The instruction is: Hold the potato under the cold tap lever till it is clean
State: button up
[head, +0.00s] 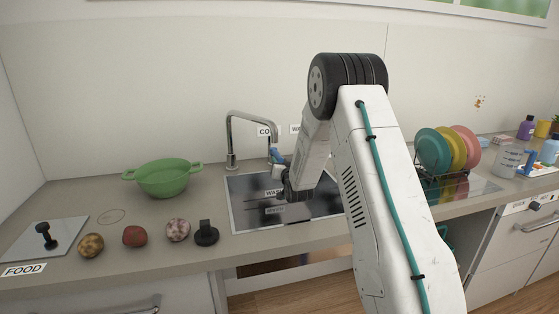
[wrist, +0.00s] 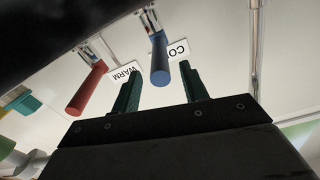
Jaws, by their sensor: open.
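A yellow-brown potato with dark spots (head: 91,245) lies on the counter at the front left, far from my gripper. The cold tap lever is blue (wrist: 160,60), beside a partly hidden "CO" label (wrist: 178,50); in the head view the blue lever (head: 277,156) shows at the back of the sink. My gripper (wrist: 160,72) is open, with nothing held. Its two fingers point up towards the levers, and the blue lever's end shows between them in the wrist view. I cannot tell whether they touch it. The arm hides part of the sink (head: 240,215).
A red lever (wrist: 87,88) hangs by the WARM label (wrist: 123,72). The spout (head: 232,140) stands behind the sink. A green pot (head: 163,178) stands behind; plates (head: 432,150) stand right.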

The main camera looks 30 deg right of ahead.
aim_at(277, 156)
jog(key=shift+x, duration=1.75)
jog(key=shift+c, duration=0.3)
grip_shut()
